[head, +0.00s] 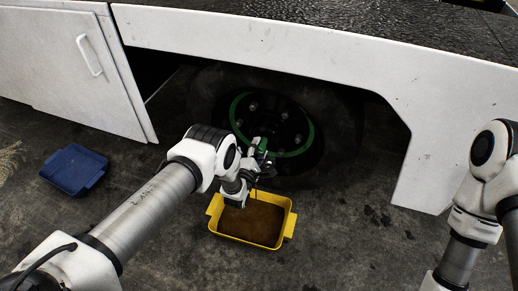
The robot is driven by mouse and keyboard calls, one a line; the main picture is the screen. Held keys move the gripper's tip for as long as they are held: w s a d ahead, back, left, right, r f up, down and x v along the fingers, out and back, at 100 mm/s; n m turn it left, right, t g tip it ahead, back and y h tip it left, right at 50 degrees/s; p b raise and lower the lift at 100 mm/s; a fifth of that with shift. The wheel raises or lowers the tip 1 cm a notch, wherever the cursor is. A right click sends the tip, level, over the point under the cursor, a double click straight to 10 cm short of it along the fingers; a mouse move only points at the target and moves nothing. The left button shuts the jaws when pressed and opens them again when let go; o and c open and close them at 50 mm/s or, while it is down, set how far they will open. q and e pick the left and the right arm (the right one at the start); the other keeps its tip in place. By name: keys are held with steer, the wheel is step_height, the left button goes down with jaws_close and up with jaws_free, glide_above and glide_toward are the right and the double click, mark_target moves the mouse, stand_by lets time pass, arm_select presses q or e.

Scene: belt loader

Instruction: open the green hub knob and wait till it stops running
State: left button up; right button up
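The green hub knob (261,146) shows at the lower middle of the dark wheel hub, inside a green ring (309,140) on the wheel. My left gripper (262,160) is up against the knob, and its fingers are small, dark and partly hidden by my own wrist. I cannot tell whether they are closed on the knob. A yellow tray (290,222) with brown liquid or residue in it sits on the ground below the hub. My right arm comes in at the right edge, but its gripper is out of view.
A white door with a handle (90,55) is at the left. A blue tray (74,169) lies on the dark ground at the left. The ground right of the yellow tray is clear.

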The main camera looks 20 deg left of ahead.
arm_select(q)
steer(key=shift+s, duration=0.1)
steer(key=s, duration=1.1)
steer(key=shift+s+a, duration=0.2)
steer(key=shift+s, duration=0.2)
